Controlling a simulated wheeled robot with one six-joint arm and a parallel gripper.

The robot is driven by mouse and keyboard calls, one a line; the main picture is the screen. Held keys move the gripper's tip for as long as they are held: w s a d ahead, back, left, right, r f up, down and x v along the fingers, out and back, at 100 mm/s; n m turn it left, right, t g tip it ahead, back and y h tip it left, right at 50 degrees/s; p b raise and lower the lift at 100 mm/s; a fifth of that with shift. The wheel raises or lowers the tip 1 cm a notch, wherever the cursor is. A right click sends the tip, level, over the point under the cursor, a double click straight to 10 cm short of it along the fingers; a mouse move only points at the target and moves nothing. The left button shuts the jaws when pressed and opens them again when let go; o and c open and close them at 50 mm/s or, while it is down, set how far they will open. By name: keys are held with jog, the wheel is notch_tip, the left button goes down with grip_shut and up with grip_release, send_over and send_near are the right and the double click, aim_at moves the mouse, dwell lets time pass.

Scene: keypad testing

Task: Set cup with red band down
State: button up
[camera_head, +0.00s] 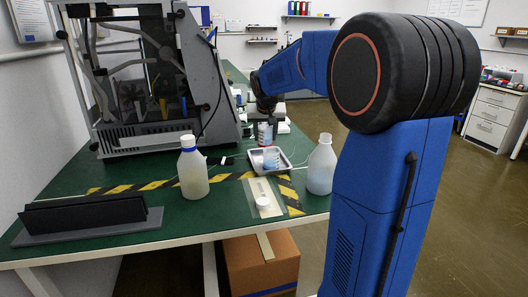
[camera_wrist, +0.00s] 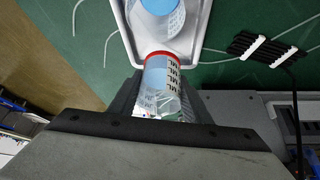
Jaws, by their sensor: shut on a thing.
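The cup with the red band (camera_wrist: 162,72) is a clear cup with a printed label and a red ring at one end. My gripper (camera_wrist: 157,101) is shut on it, with a dark finger on either side. In the head view the cup (camera_head: 265,132) hangs below my gripper (camera_head: 266,112), just behind a shallow white tray (camera_head: 286,161). Another labelled cup, with blue on it (camera_head: 271,157), stands in that tray. In the wrist view the tray (camera_wrist: 131,41) and the blue cup (camera_wrist: 163,6) lie just beyond the red band. I cannot tell whether the held cup touches anything.
A bottle with a blue collar (camera_head: 193,172) stands left of the tray and an open bottle (camera_head: 321,168) right of it. A white cap (camera_head: 263,202) lies in front. A large grey machine (camera_head: 160,80) fills the back left. A black rack (camera_head: 85,215) sits front left.

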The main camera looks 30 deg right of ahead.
aim_at(266, 138)
jog(key=shift+d+f, duration=0.1)
jog(key=shift+f, duration=2.55)
jog(key=shift+f, duration=0.15)
jog(key=o, duration=1)
jog(key=v, duration=1.2)
jog(key=s+a+f+n, duration=0.1)
jog(key=s+a, duration=0.3)
jog(key=s, duration=0.4)
jog(key=s+a+f+n+y, duration=0.1)
jog(key=s+a+f, duration=0.3)
jog(key=s, duration=0.5)
jog(key=s+a+f+n+y, duration=0.1)
jog(key=s+a+f, duration=0.1)
jog(key=s+a, duration=0.3)
jog(key=shift+s+f+n, duration=0.2)
jog(key=shift+s, duration=0.7)
jog(key=shift+s+f+n, duration=0.2)
jog(key=shift+s, duration=0.75)
jog(key=s+a+f+n, duration=0.1)
jog(key=s+a+f, duration=0.2)
jog(key=s+f, duration=0.3)
jog(key=s, duration=0.3)
jog(key=shift+f+n+y, duration=0.15)
jog(key=shift+n+y, duration=0.15)
jog(key=shift+y, duration=0.1)
